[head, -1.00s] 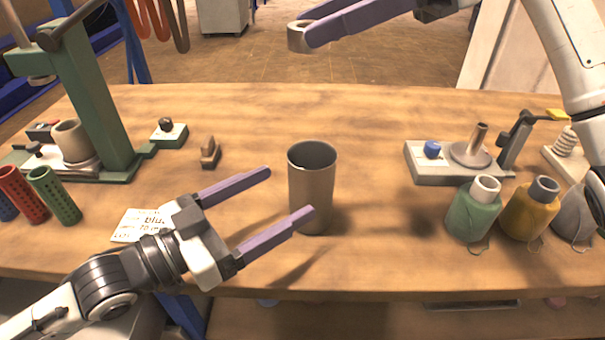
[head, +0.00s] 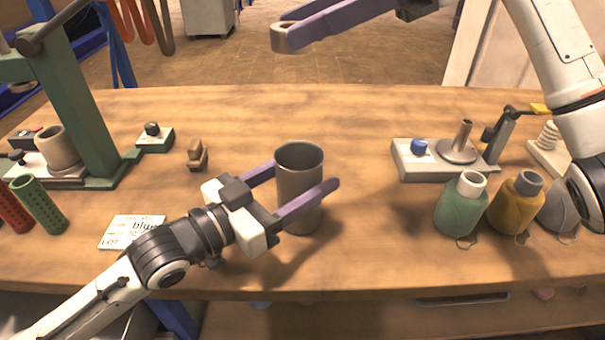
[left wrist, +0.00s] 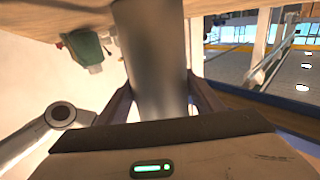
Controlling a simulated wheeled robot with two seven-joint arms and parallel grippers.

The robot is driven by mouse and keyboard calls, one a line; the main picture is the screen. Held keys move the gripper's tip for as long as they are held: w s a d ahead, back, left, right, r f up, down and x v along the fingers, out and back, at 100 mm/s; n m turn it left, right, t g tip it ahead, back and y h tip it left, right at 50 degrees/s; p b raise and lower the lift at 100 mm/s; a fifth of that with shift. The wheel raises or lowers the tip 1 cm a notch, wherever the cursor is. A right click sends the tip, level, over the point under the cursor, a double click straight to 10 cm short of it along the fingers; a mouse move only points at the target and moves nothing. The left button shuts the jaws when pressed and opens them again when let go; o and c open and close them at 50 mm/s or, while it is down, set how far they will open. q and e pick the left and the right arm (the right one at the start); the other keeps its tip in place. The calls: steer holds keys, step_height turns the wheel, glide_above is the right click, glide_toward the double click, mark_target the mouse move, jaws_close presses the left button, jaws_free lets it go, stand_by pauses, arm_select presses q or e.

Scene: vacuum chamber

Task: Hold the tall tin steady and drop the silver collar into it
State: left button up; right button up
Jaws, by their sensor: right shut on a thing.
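The tall tin (head: 299,165), a grey open-topped cylinder, stands upright near the middle of the bench. My left gripper (head: 305,180) is open around it, one finger on each side; the far finger is partly hidden behind the tin. In the left wrist view the tin (left wrist: 155,60) stands between the fingers; whether they touch it is not clear. My right gripper (head: 291,30) is shut on the silver collar (head: 278,40), a short ring. It holds the collar high, above and beyond the tin, not over its mouth.
A green press (head: 75,95) stands at the left, with red and green perforated tubes (head: 40,205) before it. A paper label (head: 132,232) lies left of my left arm. At the right are a fixture plate (head: 415,168) and several thread-wrapped bottles (head: 462,210). Bench behind the tin is clear.

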arm_select(q)
steer(key=c, duration=0.6)
steer(key=shift+c, duration=0.2)
arm_select(e)
step_height(320, 180, down, 13)
stand_by(1.0)
steer(key=o, duration=1.3)
steer(key=shift+d, duration=0.15)
steer(key=v, duration=1.1)
steer(key=shift+d+r, duration=0.2)
steer(key=shift+d, duration=0.15)
